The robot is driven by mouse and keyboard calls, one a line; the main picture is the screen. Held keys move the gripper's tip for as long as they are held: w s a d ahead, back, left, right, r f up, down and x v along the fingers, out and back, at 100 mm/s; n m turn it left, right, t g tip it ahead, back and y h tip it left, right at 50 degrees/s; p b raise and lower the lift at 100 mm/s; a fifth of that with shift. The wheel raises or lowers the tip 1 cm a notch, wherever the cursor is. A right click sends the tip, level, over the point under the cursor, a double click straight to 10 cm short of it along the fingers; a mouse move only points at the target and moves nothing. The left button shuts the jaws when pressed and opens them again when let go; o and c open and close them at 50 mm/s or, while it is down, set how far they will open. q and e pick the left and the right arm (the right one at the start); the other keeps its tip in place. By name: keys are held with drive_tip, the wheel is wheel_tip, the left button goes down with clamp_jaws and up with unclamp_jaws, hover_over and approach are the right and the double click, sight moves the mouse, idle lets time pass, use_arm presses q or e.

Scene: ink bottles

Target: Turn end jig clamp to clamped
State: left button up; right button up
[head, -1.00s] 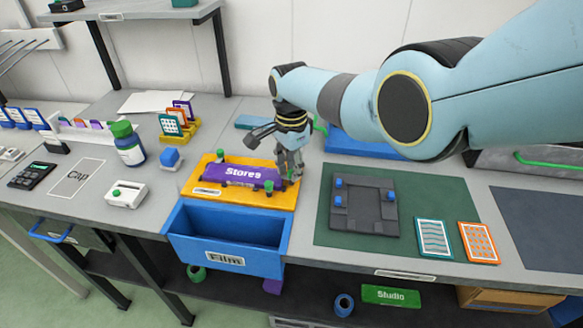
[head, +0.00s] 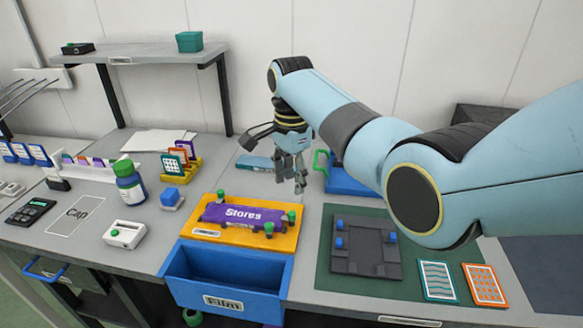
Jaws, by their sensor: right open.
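The orange jig (head: 274,243) lies flat on the bench with a purple piece marked Stores (head: 243,216) on it. Green clamp knobs stand around the piece: one at the back left (head: 221,194), one at the front right (head: 268,229) and one at the right end (head: 291,217). I cannot tell from their small shapes which are clamped. My right gripper (head: 297,183) is open and empty, pointing down above and behind the jig's right end, apart from the knobs. My left gripper is not in view.
A blue bin marked Film (head: 223,302) stands in front of the jig. A dark grey fixture (head: 366,262) lies on a green mat to the right, with two patterned cards beside it. A blue tray (head: 345,184) is behind. A bottle (head: 130,186) and white box (head: 124,234) stand left.

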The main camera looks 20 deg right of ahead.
drive_tip(key=shift+r, duration=1.3)
